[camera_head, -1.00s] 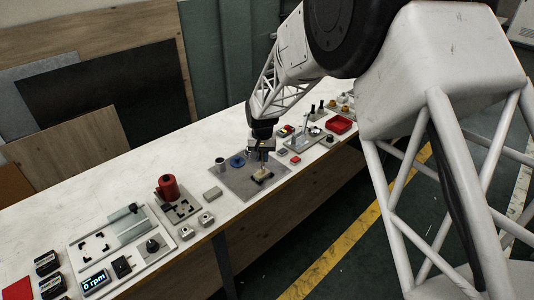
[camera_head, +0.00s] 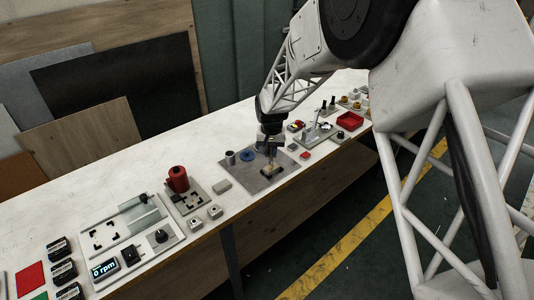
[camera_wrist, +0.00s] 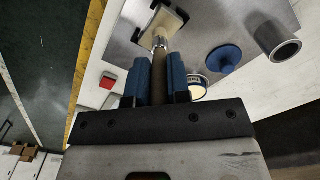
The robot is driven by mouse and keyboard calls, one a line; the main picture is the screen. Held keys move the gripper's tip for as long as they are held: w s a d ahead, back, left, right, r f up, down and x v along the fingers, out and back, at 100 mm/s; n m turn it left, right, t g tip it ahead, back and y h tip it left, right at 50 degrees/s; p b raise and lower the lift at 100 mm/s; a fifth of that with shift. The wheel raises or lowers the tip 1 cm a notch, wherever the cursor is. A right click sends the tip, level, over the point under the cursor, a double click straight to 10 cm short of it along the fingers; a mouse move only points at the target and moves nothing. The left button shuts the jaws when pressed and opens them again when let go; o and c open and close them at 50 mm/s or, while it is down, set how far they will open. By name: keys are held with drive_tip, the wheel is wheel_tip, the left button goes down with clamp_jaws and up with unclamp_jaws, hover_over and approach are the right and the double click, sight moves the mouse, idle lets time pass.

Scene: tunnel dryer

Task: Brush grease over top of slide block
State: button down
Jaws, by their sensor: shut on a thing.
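My gripper (camera_head: 270,150) is shut on a brush and hangs over the grey mat (camera_head: 250,182). The wrist view shows the brush's brown handle (camera_wrist: 158,82) between the blue fingers, with a metal ferrule beyond. The slide block seems to be the pale, dark-edged block (camera_wrist: 165,22) under the brush end; it also shows in the head view (camera_head: 267,170). I cannot tell whether the bristles touch it. An open tin with cream-coloured contents (camera_wrist: 196,90), perhaps the grease, is beside the fingers, partly hidden.
A blue disc (camera_head: 247,155) and a grey hollow cylinder (camera_head: 230,157) stand left of my gripper. A small red block (camera_head: 305,155) and red tray (camera_head: 349,121) lie to the right. A red cylinder (camera_head: 178,179) and a fixture with an rpm display (camera_head: 105,268) are farther left.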

drive_tip(key=w+d, duration=0.3)
wheel_tip(320, 180, up, 8)
drive_tip(key=shift+w+d, duration=0.2)
idle(0.6)
idle(0.6)
drive_tip(key=shift+a, duration=0.3)
drive_tip(key=shift+f, duration=0.1)
idle(0.4)
